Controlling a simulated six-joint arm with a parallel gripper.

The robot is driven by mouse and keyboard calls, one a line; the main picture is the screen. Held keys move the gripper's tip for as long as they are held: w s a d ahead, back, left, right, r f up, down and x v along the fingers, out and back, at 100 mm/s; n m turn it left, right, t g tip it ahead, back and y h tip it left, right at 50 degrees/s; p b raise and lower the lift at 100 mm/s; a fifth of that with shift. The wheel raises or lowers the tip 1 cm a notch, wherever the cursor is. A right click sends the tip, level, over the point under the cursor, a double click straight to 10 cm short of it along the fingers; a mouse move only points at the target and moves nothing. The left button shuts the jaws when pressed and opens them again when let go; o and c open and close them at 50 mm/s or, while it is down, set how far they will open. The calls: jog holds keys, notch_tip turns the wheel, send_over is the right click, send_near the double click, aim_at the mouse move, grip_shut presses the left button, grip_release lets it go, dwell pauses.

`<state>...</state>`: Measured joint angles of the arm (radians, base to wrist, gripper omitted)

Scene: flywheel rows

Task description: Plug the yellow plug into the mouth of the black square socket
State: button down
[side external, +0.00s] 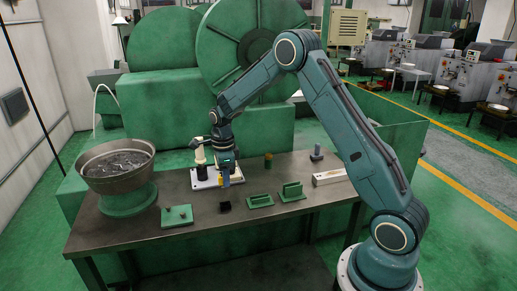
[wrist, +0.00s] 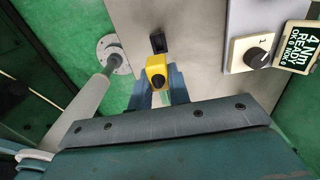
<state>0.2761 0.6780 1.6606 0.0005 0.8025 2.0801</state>
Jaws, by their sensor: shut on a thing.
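The yellow plug (wrist: 156,66) is held between the two blue fingers of my gripper (wrist: 158,88) in the wrist view. A dark round part shows on the plug's near face. In the side view the plug (side external: 220,181) is a small yellow patch at the fingertips of my gripper (side external: 224,182), which points down over the table. The black square socket (side external: 225,207) stands on the table, nearer the front edge than the gripper. My fingers hide part of the plug.
A metal bowl (side external: 117,167) stands at the table's left. A green plate (side external: 178,216) and green blocks (side external: 260,201) flank the socket. A white base (side external: 208,184) stands behind. In the wrist view a dial box (wrist: 255,50) is right and a pale cylinder (wrist: 84,103) left.

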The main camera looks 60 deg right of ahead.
jog(key=shift+f, duration=0.1)
jog(key=shift+f, duration=2.75)
jog(key=shift+f, duration=0.85)
dwell(0.7)
jog(key=shift+r, duration=0.4)
jog(key=shift+f, duration=0.7)
dwell(1.8)
jog(key=c, duration=1.2)
grip_release()
jog(key=shift+c, duration=0.2)
jog(key=shift+r, duration=0.1)
